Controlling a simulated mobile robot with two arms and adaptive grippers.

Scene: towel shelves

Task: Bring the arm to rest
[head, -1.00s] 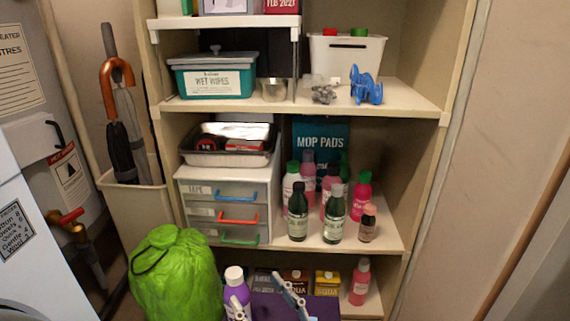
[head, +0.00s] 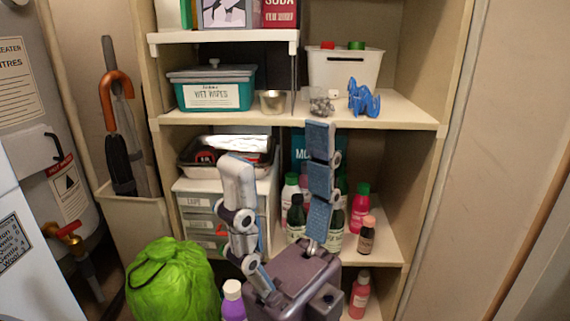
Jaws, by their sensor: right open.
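My right gripper (head: 278,148) stands upright in front of the shelf unit, its two fingers spread wide apart and pointing up. Nothing is held between the fingers. Its grey body (head: 293,285) hides the boxes on the bottom shelf. The left finger covers part of the drawer unit (head: 198,203), and the right finger covers part of the teal mop pads pack (head: 301,146) and some bottles. I cannot tell how far the fingers are from these things. My left gripper is not in view.
A green bag (head: 170,285) and a purple bottle (head: 233,300) stand low in front. A pink bottle (head: 360,192) and a small amber bottle (head: 366,236) are right of the fingers. A blue figurine (head: 363,98) sits on the shelf above. The wall at right is bare.

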